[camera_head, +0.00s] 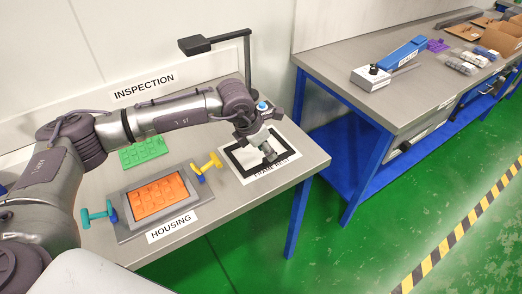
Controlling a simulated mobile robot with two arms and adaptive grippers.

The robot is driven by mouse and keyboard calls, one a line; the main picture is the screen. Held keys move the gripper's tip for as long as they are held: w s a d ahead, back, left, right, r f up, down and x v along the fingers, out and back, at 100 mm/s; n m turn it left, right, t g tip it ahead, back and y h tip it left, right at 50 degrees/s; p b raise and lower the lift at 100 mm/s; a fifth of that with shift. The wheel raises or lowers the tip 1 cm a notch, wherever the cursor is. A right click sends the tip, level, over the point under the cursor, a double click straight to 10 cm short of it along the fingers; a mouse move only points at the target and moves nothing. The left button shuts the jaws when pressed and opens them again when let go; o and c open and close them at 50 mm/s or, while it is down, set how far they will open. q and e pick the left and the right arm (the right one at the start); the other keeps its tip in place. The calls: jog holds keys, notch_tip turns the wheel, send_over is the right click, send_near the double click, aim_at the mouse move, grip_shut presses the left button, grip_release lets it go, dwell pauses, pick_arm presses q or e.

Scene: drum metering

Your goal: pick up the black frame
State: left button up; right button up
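The black frame (236,163) lies flat on a white sheet with a printed label, near the right end of the steel inspection table. My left gripper (269,153) reaches over it from above, with its fingers pointing down at the frame's right part. The gripper hides some of the frame there. I cannot tell whether its fingers touch the frame or how far apart they are. My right gripper is out of view.
An orange block (158,196) sits in the grey housing (123,212), between a teal clamp (98,214) and a yellow clamp (207,165). A green plate (143,151) lies behind. A black lamp post (247,65) stands behind my arm. A second workbench (400,105) stands right.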

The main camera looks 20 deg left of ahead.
pick_arm(q)
jog(key=shift+w+f, duration=0.15)
jog(key=shift+f, duration=0.2)
jog(key=p+x, duration=0.1)
jog(key=x, duration=0.2)
jog(key=shift+w+f+p, duration=0.3)
jog(key=shift+p, duration=0.05)
jog(key=shift+w+f, duration=0.1)
jog(key=shift+f, duration=0.2)
jog(key=shift+c, duration=0.2)
grip_shut()
